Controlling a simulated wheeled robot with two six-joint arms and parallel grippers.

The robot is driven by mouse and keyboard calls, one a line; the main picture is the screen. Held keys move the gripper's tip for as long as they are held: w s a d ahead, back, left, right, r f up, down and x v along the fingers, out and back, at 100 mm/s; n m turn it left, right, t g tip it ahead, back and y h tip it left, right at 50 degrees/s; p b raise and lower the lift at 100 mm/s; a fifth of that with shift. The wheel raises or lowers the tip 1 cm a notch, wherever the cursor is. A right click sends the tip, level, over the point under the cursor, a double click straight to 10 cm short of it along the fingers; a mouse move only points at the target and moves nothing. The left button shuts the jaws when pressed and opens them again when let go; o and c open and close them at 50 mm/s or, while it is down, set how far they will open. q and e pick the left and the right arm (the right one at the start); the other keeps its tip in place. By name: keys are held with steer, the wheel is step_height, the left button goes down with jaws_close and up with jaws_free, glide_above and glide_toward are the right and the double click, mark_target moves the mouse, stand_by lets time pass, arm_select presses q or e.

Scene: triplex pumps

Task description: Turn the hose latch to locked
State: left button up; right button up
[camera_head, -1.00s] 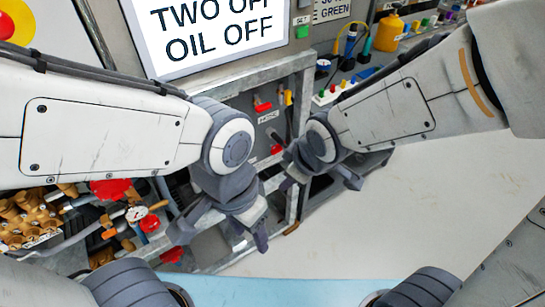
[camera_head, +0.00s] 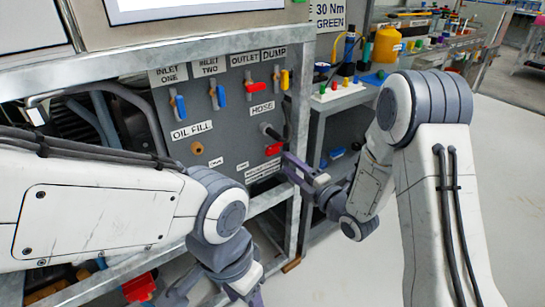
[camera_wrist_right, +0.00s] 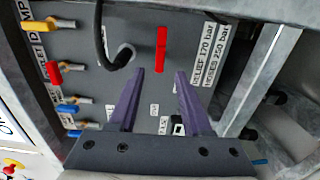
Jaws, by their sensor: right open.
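The hose latch is a red handle (camera_head: 274,148) under the HOSE label on the grey panel (camera_head: 228,133). In the right wrist view the red latch (camera_wrist_right: 161,48) stands upright, just beyond and between my fingertips. My right gripper (camera_head: 290,166) is close to the panel, at the lower right of the latch. In the wrist view its two purple fingers (camera_wrist_right: 160,72) are apart with nothing between them. A black hose (camera_head: 270,132) ends beside the latch. My left gripper (camera_head: 217,292) hangs low at the bottom edge, its fingers spread and partly cut off.
Blue, red and yellow valve handles (camera_head: 220,97) sit above on the panel, and a brass oil fill plug (camera_head: 197,148) at its left. A metal frame post (camera_head: 299,110) stands right of the latch. The floor (camera_head: 360,270) at the right is clear.

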mark_target(274, 153)
steer(key=x, duration=0.8)
steer(key=shift+w+a+b, duration=0.2)
steer(key=shift+b, duration=0.1)
jaws_close()
